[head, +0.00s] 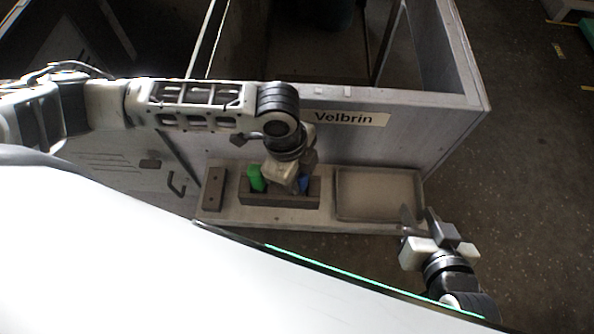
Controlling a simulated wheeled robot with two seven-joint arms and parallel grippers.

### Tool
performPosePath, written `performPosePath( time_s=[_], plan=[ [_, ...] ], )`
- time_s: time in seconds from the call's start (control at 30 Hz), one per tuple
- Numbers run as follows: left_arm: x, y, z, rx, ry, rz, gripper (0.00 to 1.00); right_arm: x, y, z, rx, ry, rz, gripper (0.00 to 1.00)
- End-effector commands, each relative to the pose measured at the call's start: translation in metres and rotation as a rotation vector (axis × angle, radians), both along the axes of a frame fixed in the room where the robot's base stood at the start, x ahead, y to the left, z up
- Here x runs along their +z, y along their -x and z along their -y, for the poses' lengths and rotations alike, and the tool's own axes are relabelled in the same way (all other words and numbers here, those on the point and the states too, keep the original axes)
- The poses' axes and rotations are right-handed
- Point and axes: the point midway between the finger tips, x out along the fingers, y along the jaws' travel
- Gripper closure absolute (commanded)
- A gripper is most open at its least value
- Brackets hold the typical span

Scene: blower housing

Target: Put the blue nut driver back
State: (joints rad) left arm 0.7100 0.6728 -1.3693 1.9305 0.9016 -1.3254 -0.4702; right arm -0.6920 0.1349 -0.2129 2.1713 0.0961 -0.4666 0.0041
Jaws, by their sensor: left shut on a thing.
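The blue nut driver (303,183) shows as a small blue patch at the right part of a dark holder (262,201) on the shelf. My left gripper (297,188) is over the holder, shut on the blue nut driver, and hides most of it. I cannot tell how deep the driver sits in the holder. A green-handled driver (256,178) stands in the holder's left part. My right gripper (424,222) is near the shelf's right end, its fingers apart and empty.
An empty shallow tray (379,217) lies on the shelf (300,220) right of the holder. A dark block with holes (214,188) is at its left end. Behind stands the grey housing wall labelled "Velbrin" (350,118).

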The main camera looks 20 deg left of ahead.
Motion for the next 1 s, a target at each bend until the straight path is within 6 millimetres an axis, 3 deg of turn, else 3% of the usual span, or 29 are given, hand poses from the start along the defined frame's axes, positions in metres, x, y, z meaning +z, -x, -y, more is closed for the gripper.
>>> performPosePath(
  time_s=[0.17,0.4,0.43,0.5,0.7,0.73,0.8,1.0],
  plan=[
    [0.0043,-0.0001,0.0002,0.0,0.001,0.0,1.0,0.0098,0.0005,0.0007,0.001,0.009,-0.002,0.67],
    [0.0005,-0.0005,0.0003,-0.001,0.001,0.002,1.0,0.0028,0.0006,0.0011,0.002,0.014,-0.007,0.67],
    [0.0005,-0.0004,0.0003,-0.001,0.001,0.002,0.7,0.0026,0.0004,0.0011,0.001,0.015,-0.007,0.67],
    [0.0005,-0.0004,0.0003,-0.001,0.001,0.002,0.51,0.0023,0.0,0.001,0.001,0.015,-0.007,0.67],
    [0.0005,-0.0004,0.0002,0.0,0.001,0.001,0.48,0.0022,-0.0004,0.0009,0.003,0.015,-0.006,0.67],
    [0.0003,-0.0002,0.0,0.0,0.0,0.001,0.45,0.0022,-0.0004,0.0009,0.003,0.015,-0.006,0.67],
    [0.0002,-0.0002,0.0,0.0,0.0,0.001,0.26,0.0022,-0.0004,0.001,0.003,0.016,-0.007,0.67],
    [0.0003,-0.0002,0.0,0.0,0.0,0.001,0.26,0.0023,-0.0002,0.0011,0.004,0.017,-0.007,0.67]
  ],
)
